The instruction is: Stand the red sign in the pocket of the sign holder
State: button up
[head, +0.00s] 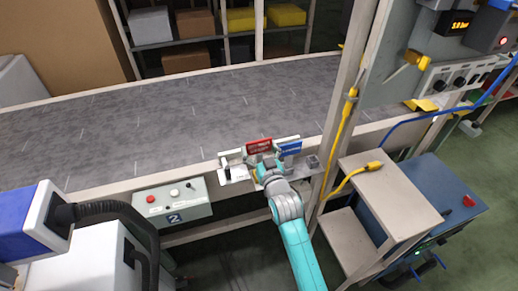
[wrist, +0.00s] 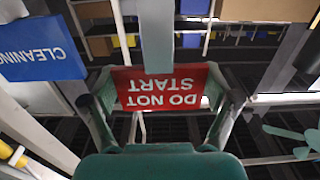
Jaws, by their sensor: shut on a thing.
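The red sign (head: 259,146), lettered "DO NOT START", is upright at the near edge of the conveyor in the head view. In the wrist view the red sign (wrist: 158,88) appears upside down between the two fingers. My gripper (head: 265,164) is shut on it; its fingers (wrist: 163,105) are at the sign's two sides. The pale sign holder (head: 236,174) is on the near rail, around and below my gripper. A blue sign (head: 289,148) stands just right of the red one; it reads "CLEANING" in the wrist view (wrist: 42,50). My gripper hides the red sign's lower edge in the head view.
The grey conveyor belt (head: 150,125) behind is clear. A control box (head: 172,199) with buttons hangs on the rail to the left. A grey block (head: 311,164) and an upright post (head: 345,100) stand close on the right. A beige stand (head: 390,190) is farther right.

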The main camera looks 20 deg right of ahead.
aim_at(260, 161)
jog(key=shift+f, duration=2.2)
jog(key=o, duration=1)
jog(key=shift+c, duration=0.2)
jog(key=shift+f, duration=0.1)
jog(key=s, duration=1.2)
